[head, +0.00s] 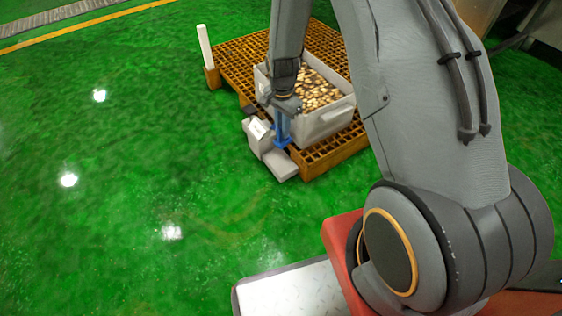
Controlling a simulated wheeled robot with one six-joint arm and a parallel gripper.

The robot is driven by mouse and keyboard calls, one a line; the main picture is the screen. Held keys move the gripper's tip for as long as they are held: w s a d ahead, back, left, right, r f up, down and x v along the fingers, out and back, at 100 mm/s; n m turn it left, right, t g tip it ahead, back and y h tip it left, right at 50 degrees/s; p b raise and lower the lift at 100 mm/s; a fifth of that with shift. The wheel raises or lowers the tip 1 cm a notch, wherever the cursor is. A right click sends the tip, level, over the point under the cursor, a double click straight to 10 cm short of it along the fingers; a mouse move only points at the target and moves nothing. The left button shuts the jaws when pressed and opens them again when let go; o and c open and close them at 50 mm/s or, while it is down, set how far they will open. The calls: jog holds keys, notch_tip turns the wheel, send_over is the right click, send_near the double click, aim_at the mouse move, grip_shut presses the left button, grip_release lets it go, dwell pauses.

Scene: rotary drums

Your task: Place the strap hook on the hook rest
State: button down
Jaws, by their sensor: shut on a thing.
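My gripper (285,106) points down at the front edge of the orange grated platform. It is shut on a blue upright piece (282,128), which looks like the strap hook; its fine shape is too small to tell. The blue piece is just in front of a grey bin and beside a small grey stand with a white label (257,130), with a low flat plate (283,167) at its foot. This stand may be the hook rest. I cannot tell whether the blue piece touches the stand or the platform.
The grey bin (325,127) full of small brown and pale pieces sits on the orange grated platform (232,62). A white post (205,46) stands at its left corner. The green floor at left is clear.

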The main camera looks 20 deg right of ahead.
jog(key=f, duration=0.1)
jog(key=w+f+m, duration=0.1)
jog(key=f, duration=0.1)
jog(key=shift+w+m, duration=0.25)
jog(key=shift+m, duration=0.05)
jog(key=shift+w+f+m, duration=0.2)
jog(key=shift+f+m, duration=0.1)
jog(key=shift+f, duration=0.35)
notch_tip(320, 180, down, 9)
jog(key=b, duration=0.4)
jog(key=shift+f, duration=0.15)
jog(key=shift+f, duration=0.15)
jog(key=c, duration=1.7)
grip_release()
